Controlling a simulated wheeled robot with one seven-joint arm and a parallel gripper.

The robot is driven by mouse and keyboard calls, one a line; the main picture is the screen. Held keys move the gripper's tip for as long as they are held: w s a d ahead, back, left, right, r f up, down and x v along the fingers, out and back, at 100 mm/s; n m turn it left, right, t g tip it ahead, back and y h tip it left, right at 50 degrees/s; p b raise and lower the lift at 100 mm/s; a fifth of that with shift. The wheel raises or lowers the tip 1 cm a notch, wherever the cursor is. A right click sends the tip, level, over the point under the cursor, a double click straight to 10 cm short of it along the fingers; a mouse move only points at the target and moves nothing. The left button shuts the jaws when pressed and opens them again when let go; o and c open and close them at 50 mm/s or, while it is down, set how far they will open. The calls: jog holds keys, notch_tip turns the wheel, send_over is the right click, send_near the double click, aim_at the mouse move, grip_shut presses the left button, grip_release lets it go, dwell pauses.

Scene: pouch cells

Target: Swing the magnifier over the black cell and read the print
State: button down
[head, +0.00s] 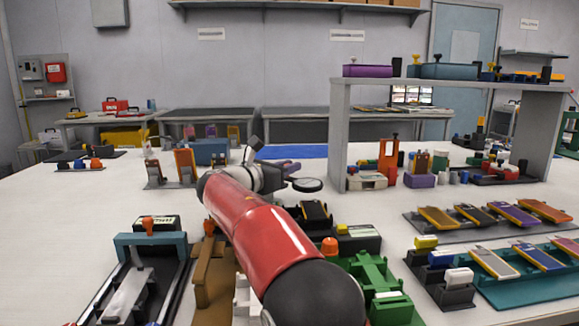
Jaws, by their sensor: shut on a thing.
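My red arm reaches away over the table, and my gripper (284,172) is at its far end, partly hidden by the wrist. It is shut on the magnifier (307,185), whose dark round head shows just to the right of the fingers, above the table. The exact grip point is too small to make out. A black cell (314,211) with a yellowish edge sits tilted on a dark holder, nearer than the magnifier head and a little below it in the picture. No print on the cell is legible from here.
A grey shelf unit (341,130) stands at the right rear. Cells in several colours lie on a grey tray (420,226) and a teal tray (500,300) at right. Green (372,275) and brown (213,275) fixtures flank my arm.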

jog(key=c, duration=1.4)
grip_release()
jog(key=v, duration=0.7)
jog(key=shift+s+a, duration=0.25)
jog(key=shift+s, duration=0.05)
